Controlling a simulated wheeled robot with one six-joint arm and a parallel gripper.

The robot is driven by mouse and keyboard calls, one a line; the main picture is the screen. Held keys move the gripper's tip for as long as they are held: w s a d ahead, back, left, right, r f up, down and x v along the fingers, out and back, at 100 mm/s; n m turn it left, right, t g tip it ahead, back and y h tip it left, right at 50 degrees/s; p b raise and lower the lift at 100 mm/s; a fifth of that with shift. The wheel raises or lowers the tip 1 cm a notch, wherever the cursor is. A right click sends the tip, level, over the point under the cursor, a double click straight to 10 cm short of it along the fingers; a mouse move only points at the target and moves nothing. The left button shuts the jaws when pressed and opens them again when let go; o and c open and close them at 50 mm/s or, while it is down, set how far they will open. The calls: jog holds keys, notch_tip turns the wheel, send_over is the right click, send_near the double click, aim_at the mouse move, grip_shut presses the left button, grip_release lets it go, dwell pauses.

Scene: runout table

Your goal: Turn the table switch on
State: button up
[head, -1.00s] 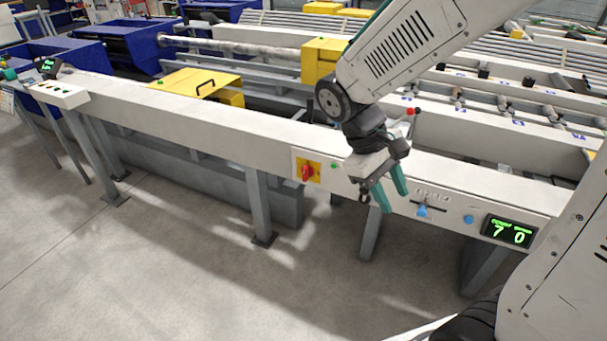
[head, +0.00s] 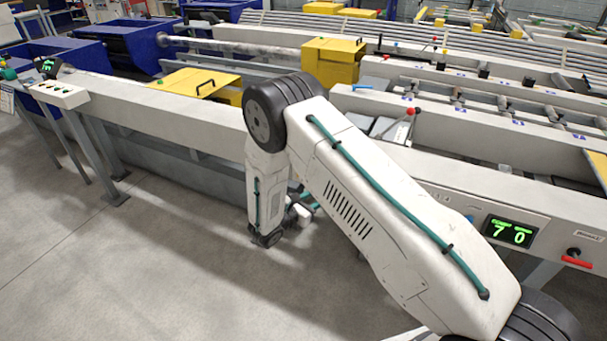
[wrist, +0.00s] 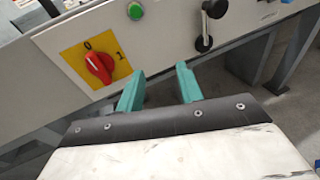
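The table switch (wrist: 98,66) is a red rotary handle on a yellow plate marked 0 and 1, on the pale front panel at the upper left of the wrist view. Its handle looks closer to the 0 mark, though the slanted view makes this hard to judge. In the head view my arm hides it. My gripper (wrist: 160,72) has its two teal fingers apart with nothing between them. The switch is beyond and left of the fingertips, apart from them. In the head view the teal fingers (head: 310,206) show partly behind my arm, low in front of the table.
A green button (wrist: 135,10) is right of the switch. The head view shows a green-lit display (head: 509,232) and a red handle (head: 577,262). The floor in front is clear.

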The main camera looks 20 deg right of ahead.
jog(key=w+a+n+t+y, duration=0.2)
jog(key=w+a+n+t, duration=0.25)
jog(key=w, duration=0.25)
jog(key=x, duration=0.7)
jog(key=shift+w+r, duration=0.25)
jog(key=shift+r, duration=0.2)
jog(key=shift+t, duration=0.25)
grip_shut()
